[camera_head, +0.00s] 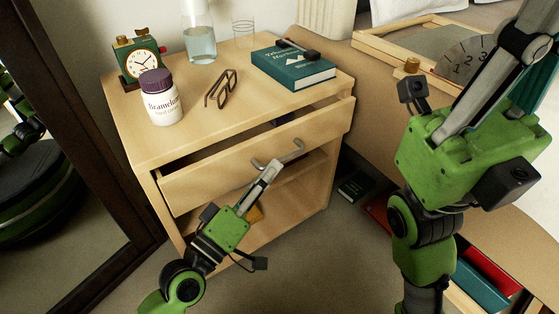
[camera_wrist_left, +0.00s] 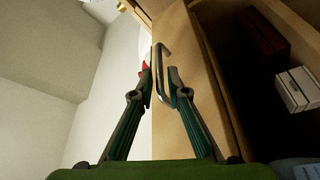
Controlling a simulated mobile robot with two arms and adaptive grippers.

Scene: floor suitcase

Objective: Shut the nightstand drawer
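The wooden nightstand (camera_head: 128,132) stands in the middle of the head view. Its top drawer (camera_head: 205,180) is pulled partly out, with a dark gap above its front. A curved metal drawer handle (camera_head: 290,152) is on the front. My left gripper (camera_head: 268,172) is at the left part of this handle. In the left wrist view, its fingertips (camera_wrist_left: 160,82) are close together on either side of the handle bar (camera_wrist_left: 160,60), shut on it. My right gripper (camera_head: 480,85) is raised at the right, away from the nightstand; its fingertips are not clearly seen.
On top are a green clock (camera_head: 138,60), a pill bottle (camera_head: 160,97), glasses (camera_head: 221,88), a carafe (camera_head: 199,40) and a teal book (camera_head: 293,68). A mirror (camera_head: 50,220) stands close at the left. A dark book (camera_head: 355,186) lies on the floor at the right.

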